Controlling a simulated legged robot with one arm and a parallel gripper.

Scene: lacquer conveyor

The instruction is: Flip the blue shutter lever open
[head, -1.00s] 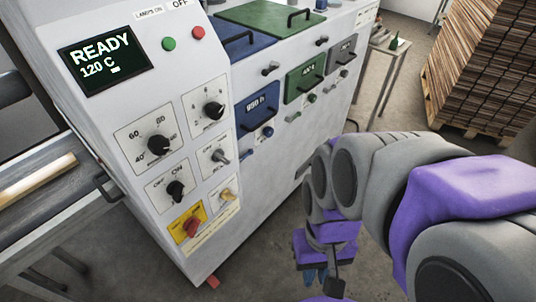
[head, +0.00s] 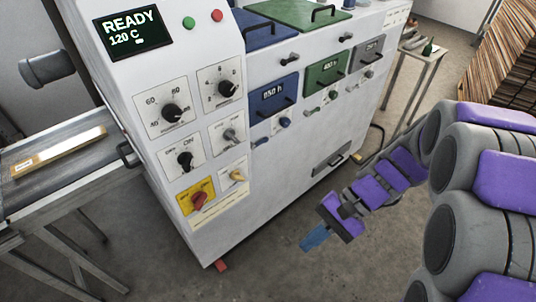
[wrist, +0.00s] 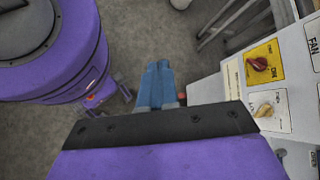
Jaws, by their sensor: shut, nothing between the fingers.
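The white machine has a blue panel (head: 273,97) marked with an hour reading. Below it are a small blue knob (head: 285,122) and a blue handle (head: 261,141) that sticks out to the left; I cannot tell for sure which is the shutter lever, or its position. My gripper (head: 314,238) is low over the floor in front of the machine, apart from it and well below the blue parts. Its blue fingers (wrist: 157,86) are together and empty in the wrist view. The blue parts are not visible in the wrist view.
A green panel (head: 326,72) and a grey panel (head: 368,54) with similar fittings sit to the right. Dials and a red switch (head: 199,200) are on the left face. A conveyor (head: 60,165) carries a wooden piece (head: 58,152). The floor around my gripper is clear.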

